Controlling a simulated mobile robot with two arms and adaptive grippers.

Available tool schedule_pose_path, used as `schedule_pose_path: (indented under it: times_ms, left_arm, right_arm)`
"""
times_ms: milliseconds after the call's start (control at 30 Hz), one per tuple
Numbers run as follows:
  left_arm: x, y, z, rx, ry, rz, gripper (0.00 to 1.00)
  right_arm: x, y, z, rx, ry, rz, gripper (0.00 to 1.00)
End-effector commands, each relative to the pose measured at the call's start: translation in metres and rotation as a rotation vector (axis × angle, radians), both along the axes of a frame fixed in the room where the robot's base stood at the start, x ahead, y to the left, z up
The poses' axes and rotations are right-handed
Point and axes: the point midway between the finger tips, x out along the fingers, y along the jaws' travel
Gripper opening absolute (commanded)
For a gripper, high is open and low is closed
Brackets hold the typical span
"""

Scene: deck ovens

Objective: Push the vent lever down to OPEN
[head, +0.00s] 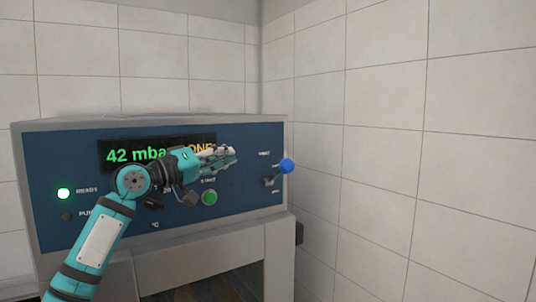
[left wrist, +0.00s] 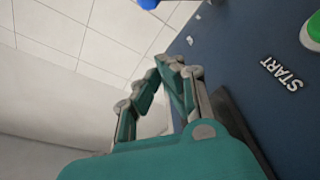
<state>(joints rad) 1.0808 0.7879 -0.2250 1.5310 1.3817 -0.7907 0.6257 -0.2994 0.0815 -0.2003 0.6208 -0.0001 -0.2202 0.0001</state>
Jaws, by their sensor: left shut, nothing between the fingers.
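The vent lever (head: 286,167) has a round blue knob and stands at the right end of the blue control panel (head: 60,150). Its knob is up, near the upper of its small labels, which are too small to read well. In the left wrist view only a bit of the blue knob (left wrist: 149,3) shows at the top edge. My left gripper (head: 233,156) is shut and empty, in front of the panel, left of the lever and apart from it. My right gripper is in neither view.
A green START button (head: 209,197) sits below my left gripper. A display (head: 122,154) reading "42 mbar" is partly hidden by my arm. A green READY lamp (head: 63,193) is lit at the left. A tiled wall (head: 400,150) stands close on the right.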

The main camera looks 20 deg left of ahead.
Motion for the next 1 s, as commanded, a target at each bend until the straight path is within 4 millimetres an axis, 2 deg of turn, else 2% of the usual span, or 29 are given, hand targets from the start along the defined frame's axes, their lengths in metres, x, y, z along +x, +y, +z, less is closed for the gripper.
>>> schedule_pose_path:
  times_ms: [333, 467, 567, 900, 1000]
  left_arm:
    - [0.001, 0.0, 0.002, -0.006, -0.002, 0.0, 0.0]
    - [0.009, -0.004, 0.005, -0.007, 0.0, -0.001, 0.0]
    - [0.021, -0.011, 0.009, -0.008, -0.001, -0.002, 0.0]
    - [0.085, -0.046, 0.02, -0.007, 0.001, -0.002, 0.0]
    - [0.088, -0.058, 0.01, -0.001, 0.002, 0.0, 0.0]
  right_arm:
    - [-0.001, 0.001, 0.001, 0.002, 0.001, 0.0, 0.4]
    - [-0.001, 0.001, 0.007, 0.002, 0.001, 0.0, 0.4]
    - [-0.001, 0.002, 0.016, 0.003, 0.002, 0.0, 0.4]
    - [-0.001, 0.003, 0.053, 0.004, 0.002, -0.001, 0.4]
    - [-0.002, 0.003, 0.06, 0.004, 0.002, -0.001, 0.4]
